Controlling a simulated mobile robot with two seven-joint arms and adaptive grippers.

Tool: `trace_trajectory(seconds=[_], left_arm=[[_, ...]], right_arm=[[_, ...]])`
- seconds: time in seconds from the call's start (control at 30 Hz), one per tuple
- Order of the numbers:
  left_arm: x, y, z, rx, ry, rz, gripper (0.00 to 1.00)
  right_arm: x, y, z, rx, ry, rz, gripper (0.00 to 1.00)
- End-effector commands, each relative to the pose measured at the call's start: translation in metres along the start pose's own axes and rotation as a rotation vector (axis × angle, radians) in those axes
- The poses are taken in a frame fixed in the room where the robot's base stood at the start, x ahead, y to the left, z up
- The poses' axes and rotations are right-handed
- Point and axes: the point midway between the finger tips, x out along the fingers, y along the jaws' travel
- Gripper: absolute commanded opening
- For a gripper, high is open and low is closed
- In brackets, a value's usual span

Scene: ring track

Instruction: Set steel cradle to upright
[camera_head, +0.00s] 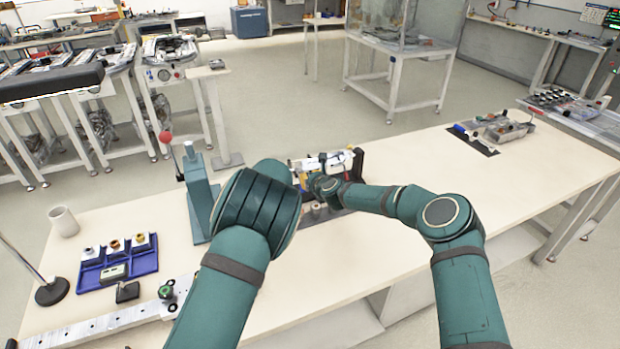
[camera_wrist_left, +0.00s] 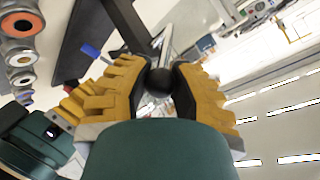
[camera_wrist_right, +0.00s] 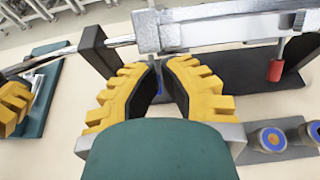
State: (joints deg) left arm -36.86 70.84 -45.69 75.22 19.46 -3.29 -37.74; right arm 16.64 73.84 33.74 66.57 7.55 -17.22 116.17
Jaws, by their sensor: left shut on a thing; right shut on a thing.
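The steel cradle (camera_wrist_right: 225,28) is a pale metal body lying across the top of the right wrist view, with a shiny rod running left from it. In the head view the cradle (camera_head: 337,160) shows partly behind my arms. My right gripper (camera_wrist_right: 160,68) is closed at the cradle's lower edge; what lies between its fingertips is mostly hidden, with a little blue showing. My left gripper (camera_wrist_left: 160,75) is shut on a black ball knob (camera_wrist_left: 160,83) at the end of a metal rod. In the head view my left forearm hides the left gripper.
Rings with blue and orange faces (camera_wrist_right: 270,139) stand close to my right gripper. A red-handled part (camera_wrist_right: 276,70) hangs by the cradle. A teal press (camera_head: 199,195), a blue tray (camera_head: 117,268) and a white cup (camera_head: 63,221) stand left. The table's right middle is clear.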

Motion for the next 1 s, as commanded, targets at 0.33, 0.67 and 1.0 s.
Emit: trace_trajectory(seconds=[0.33, 0.67, 1.0], left_arm=[[-0.001, 0.001, -0.003, 0.001, 0.004, 0.002, 0.00], [-0.001, 0.001, -0.002, 0.000, 0.003, 0.002, 0.59], [-0.003, 0.000, -0.001, 0.000, 0.001, 0.000, 0.59]], right_arm=[[0.002, 0.000, 0.013, -0.001, -0.002, -0.001, 0.00], [0.001, 0.000, 0.015, -0.001, -0.004, -0.002, 0.00], [0.002, 0.000, 0.013, 0.000, -0.001, -0.001, 0.00]])
